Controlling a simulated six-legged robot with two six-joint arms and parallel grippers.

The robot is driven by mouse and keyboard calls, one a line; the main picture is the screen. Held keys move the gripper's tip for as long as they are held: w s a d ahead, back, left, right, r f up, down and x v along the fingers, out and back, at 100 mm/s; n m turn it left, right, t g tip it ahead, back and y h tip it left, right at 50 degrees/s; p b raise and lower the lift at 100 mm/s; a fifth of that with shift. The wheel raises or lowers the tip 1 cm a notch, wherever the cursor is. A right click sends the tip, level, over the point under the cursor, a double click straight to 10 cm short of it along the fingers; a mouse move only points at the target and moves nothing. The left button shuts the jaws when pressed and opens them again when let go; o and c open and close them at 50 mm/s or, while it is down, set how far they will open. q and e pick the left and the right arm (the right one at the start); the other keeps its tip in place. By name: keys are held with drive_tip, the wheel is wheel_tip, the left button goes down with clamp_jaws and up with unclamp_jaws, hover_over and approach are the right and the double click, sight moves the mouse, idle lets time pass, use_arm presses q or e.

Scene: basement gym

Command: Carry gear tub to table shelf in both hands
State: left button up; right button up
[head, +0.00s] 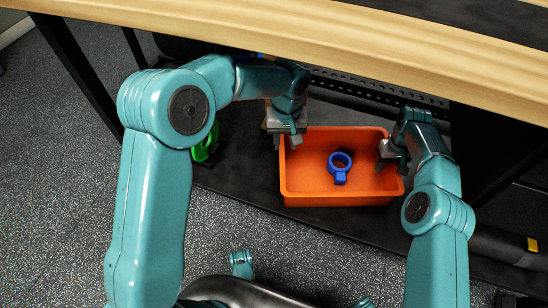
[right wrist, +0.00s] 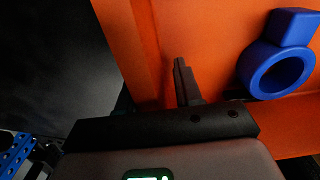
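The orange gear tub (head: 340,199) sits at the dark shelf (head: 235,198) under the wooden table, low in the head view. A blue ring-shaped piece (head: 340,168) lies inside it and also shows in the right wrist view (right wrist: 277,72). My left gripper (head: 286,141) is at the tub's left wall, its fingers apart on either side of the rim. My right gripper (head: 391,154) is at the right wall. In the right wrist view one finger (right wrist: 186,82) stands inside the tub, apart from the wall (right wrist: 125,50); the outer finger is mostly hidden.
A bright green object (head: 204,145) is left of the tub, partly behind my left arm. A dark cylinder with a yellow label (head: 531,244) lies to the right. Speckled floor (head: 60,190) is clear at left.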

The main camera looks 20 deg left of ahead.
use_arm(q)
drive_tip(key=shift+r, duration=0.25)
use_arm(e)
drive_tip(key=shift+r, duration=0.2)
wheel_tip(320, 180, up, 12)
drive_tip(key=shift+f, duration=0.2)
